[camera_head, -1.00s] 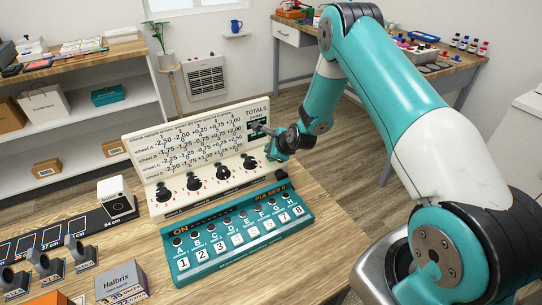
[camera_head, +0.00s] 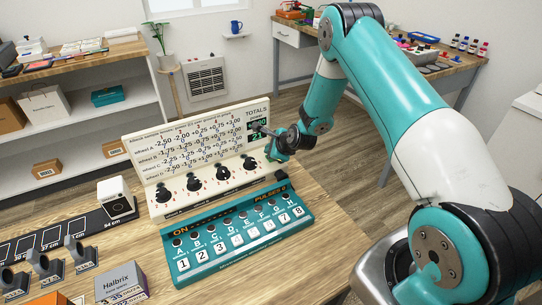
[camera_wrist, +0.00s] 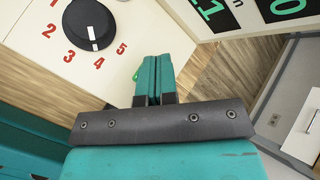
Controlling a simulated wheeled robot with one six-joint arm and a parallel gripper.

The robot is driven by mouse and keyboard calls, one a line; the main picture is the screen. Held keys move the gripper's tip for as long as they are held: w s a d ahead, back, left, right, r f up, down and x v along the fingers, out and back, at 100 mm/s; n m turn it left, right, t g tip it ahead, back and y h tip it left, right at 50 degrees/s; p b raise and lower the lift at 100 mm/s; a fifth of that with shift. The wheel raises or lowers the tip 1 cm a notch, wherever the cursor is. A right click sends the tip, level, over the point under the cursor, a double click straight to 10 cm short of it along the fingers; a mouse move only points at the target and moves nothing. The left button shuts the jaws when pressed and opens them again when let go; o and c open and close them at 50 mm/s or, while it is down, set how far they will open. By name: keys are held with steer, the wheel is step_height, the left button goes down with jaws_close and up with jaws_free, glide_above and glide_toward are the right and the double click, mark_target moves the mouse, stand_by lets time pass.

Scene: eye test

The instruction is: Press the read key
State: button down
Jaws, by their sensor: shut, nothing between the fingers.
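The cream panel (camera_head: 142,150) stands upright on the wooden table, with rows of printed numbers and several black knobs. Its TOTALS displays (camera_head: 258,135) at the upper right are lit with green digits, partly covered by my arm's end. My gripper (camera_head: 271,157) is shut and empty at the panel's right end, near the rightmost knob (camera_head: 249,163). In the wrist view my closed teal fingertips (camera_wrist: 153,60) point at the panel's lower right part, beside a knob (camera_wrist: 90,22) whose pointer is near 4. A sliver of green shows left of the fingertips. I cannot make out the read key; my fingers may hide it.
A teal box (camera_head: 237,240) with numbered white keys lies in front of the panel. A white block (camera_head: 116,197) on a dark strip and a Halbrix box (camera_head: 122,283) stand at the left. Bare table (camera_head: 300,262) lies at the front right.

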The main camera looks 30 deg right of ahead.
steer(key=shift+r, duration=0.1)
step_height(320, 180, up, 6)
steer(key=p, duration=0.4)
stand_by(0.7)
